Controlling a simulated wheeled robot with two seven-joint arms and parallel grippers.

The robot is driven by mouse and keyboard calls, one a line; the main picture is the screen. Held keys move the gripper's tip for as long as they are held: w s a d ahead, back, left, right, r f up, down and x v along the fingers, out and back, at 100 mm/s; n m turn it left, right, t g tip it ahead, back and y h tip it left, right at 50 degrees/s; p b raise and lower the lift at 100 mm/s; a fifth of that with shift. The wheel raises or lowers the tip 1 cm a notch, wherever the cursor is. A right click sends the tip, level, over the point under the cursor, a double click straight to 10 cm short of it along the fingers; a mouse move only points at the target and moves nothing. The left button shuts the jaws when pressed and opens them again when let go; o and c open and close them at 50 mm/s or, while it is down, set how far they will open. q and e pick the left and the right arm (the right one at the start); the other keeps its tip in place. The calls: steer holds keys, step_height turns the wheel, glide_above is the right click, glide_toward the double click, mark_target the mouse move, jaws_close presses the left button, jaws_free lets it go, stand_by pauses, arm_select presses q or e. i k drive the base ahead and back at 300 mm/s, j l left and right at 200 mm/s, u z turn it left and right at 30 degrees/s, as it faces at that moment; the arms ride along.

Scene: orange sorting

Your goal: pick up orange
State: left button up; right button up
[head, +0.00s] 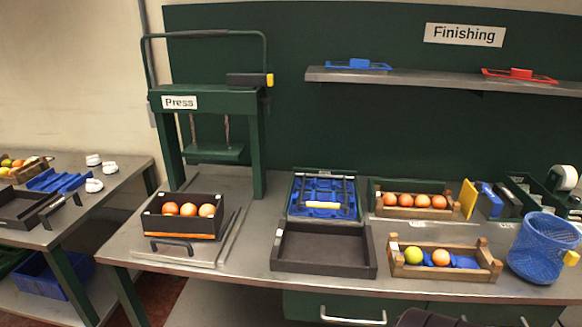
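Three oranges (188,209) sit in a row in a black box (182,227) in front of the press. Several more oranges (406,200) stand in a row in the back wooden crate (410,213) at the right. A front wooden crate (440,273) holds one orange (441,257) beside a yellow-green fruit (413,256), with blue pieces around them.
An empty dark tray (323,268) lies in the middle of the bench, in front of a blue tray (322,194) with a rack. A blue mesh basket (543,247) stands at the right edge. The press (205,101) rises at the back left. Another table (110,187) is at far left.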

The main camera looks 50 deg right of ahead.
mark_target(413, 256)
steer(key=k+z, duration=0.1)
steer(key=z, duration=2.4)
